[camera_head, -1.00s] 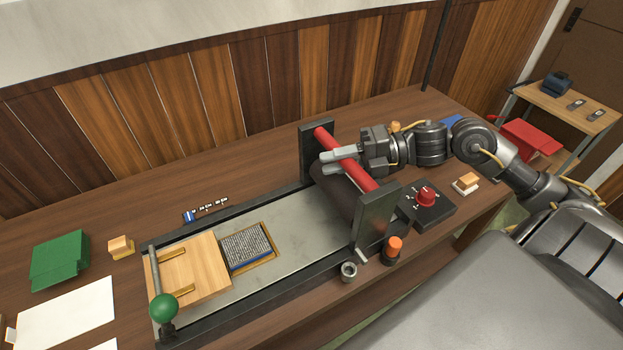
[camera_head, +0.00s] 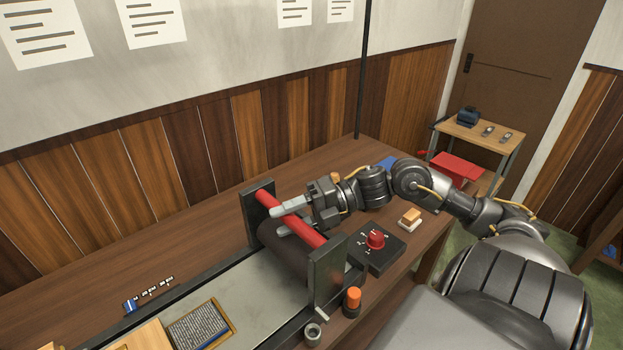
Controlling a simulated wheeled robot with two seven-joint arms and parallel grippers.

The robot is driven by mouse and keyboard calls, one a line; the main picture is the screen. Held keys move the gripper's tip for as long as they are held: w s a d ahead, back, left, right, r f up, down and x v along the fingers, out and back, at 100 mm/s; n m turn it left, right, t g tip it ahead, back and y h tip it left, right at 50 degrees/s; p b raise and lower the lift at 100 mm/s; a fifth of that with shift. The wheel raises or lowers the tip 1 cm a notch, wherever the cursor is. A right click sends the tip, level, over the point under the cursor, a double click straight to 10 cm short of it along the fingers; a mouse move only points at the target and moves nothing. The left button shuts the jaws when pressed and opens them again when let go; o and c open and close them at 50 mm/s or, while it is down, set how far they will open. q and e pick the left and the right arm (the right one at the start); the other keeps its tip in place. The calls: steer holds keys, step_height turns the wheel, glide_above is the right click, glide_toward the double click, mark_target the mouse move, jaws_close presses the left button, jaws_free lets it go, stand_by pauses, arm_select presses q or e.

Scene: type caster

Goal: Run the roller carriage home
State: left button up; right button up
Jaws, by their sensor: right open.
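The roller carriage has two dark upright end plates (camera_head: 326,272), a red handle bar (camera_head: 300,226) across the top and a dark roller (camera_head: 283,256) below. It stands on the grey press bed (camera_head: 236,295) between dark rails, at the right part of the bed in view. My right gripper (camera_head: 282,221) is open at the red bar, its two pale fingers apart, one above and one below the bar. Whether they touch it is unclear. The framed type block (camera_head: 201,325) lies in the bed at the lower left. My left gripper is not in view.
A black box with a red knob (camera_head: 375,240) sits right of the carriage. An orange-topped cylinder (camera_head: 352,299) and a metal ring (camera_head: 313,334) stand near the front rail. A small wood-topped block (camera_head: 409,218) lies farther right. The tabletop behind the bed is mostly clear.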

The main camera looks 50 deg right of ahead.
steer(key=b+v, duration=0.2)
steer(key=v, duration=0.7)
steer(key=shift+s+d, duration=0.15)
steer(key=shift+d, duration=0.15)
steer(key=shift+r, duration=0.1)
steer(key=shift+s, duration=0.1)
